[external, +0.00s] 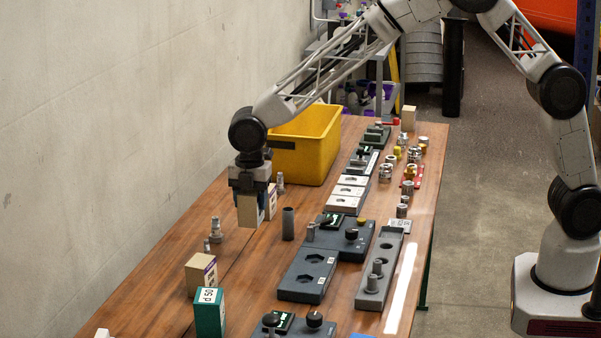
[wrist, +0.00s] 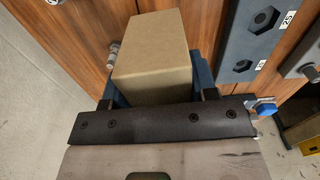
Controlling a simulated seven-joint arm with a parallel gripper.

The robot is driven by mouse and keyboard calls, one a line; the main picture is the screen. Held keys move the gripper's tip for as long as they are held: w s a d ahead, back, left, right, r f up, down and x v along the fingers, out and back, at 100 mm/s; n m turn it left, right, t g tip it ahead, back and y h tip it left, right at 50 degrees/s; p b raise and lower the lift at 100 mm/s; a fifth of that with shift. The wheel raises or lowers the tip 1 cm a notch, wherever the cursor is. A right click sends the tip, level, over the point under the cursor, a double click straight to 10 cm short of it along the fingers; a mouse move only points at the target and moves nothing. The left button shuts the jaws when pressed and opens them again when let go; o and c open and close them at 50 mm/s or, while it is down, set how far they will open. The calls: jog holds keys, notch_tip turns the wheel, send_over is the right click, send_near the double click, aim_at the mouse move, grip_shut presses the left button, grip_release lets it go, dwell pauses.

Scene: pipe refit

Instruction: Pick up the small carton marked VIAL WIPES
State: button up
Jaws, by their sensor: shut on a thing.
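My gripper (external: 250,188) points down over the left side of the bench and is shut on a small tan carton (external: 247,213). The carton's lower part hangs below the fingers, and it seems to be clear of the wood. In the wrist view the carton (wrist: 154,62) shows plain tan faces between the fingers of my gripper (wrist: 158,92). No marking can be read on it, so I cannot tell if it is the VIAL WIPES one. Another tan carton (external: 201,274) with a purple band stands nearer the camera; its print is too small to read.
A green-and-white carton (external: 209,313) stands at the front left. A yellow bin (external: 306,145) is behind my gripper. A grey upright tube (external: 288,224) stands just right of the held carton. Dark fixture blocks (external: 308,275) and metal fittings fill the right side.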

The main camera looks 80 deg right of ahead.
jog(key=shift+r, duration=0.2)
jog(key=shift+d, duration=0.1)
dwell(0.4)
